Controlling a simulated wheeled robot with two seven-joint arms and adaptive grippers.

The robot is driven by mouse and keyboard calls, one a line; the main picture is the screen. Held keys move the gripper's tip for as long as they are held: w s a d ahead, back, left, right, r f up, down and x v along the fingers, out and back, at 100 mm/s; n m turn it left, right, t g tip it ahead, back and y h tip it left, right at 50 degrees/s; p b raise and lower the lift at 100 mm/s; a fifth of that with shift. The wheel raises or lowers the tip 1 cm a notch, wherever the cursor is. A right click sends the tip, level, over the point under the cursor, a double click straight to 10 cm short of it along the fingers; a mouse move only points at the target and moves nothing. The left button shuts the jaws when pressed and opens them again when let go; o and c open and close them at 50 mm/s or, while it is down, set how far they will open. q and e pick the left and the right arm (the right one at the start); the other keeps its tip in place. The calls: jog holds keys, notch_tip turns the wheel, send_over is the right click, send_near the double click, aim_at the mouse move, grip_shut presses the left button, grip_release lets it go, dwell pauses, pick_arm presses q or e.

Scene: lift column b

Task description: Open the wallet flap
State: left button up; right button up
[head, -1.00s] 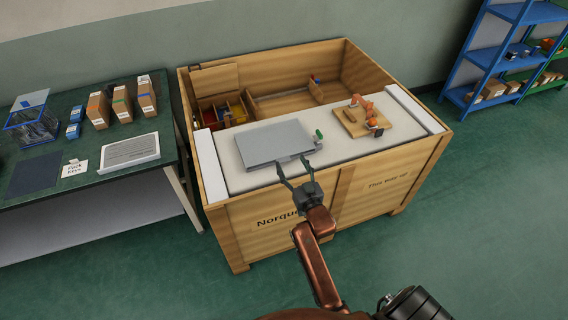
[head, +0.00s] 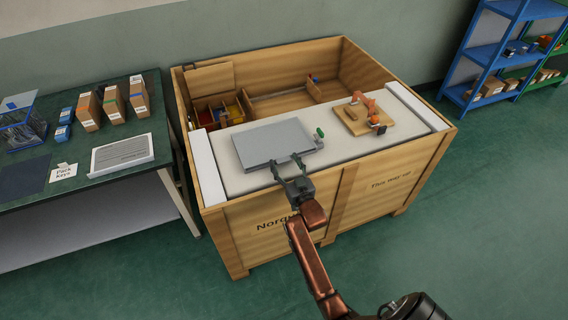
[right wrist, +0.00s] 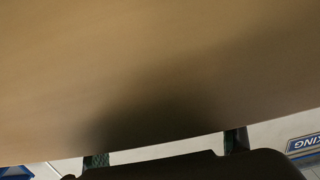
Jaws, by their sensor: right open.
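A flat grey, closed-looking case (head: 275,142) lies on the pale top (head: 235,180) of a wooden crate; it is the one thing that could be the wallet, though I cannot make out a separate flap. A small green item (head: 319,136) is at its right end. My right gripper (head: 286,163) is open and empty, its fingertips at the case's front edge. I cannot tell whether they touch it. In the right wrist view my fingertips (right wrist: 166,150) show apart at the bottom, below a large shadowed tan surface (right wrist: 130,60). My left gripper is not in view.
A wooden board (head: 355,122) with an orange item stands on the crate top at right. The crate (head: 380,185) has open compartments behind. A green-topped bench (head: 85,165) with boxes stands at left; blue shelves (head: 490,55) stand at back right. Green floor at right is clear.

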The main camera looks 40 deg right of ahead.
grip_shut()
dwell(0.8)
jog(key=shift+r, duration=0.1)
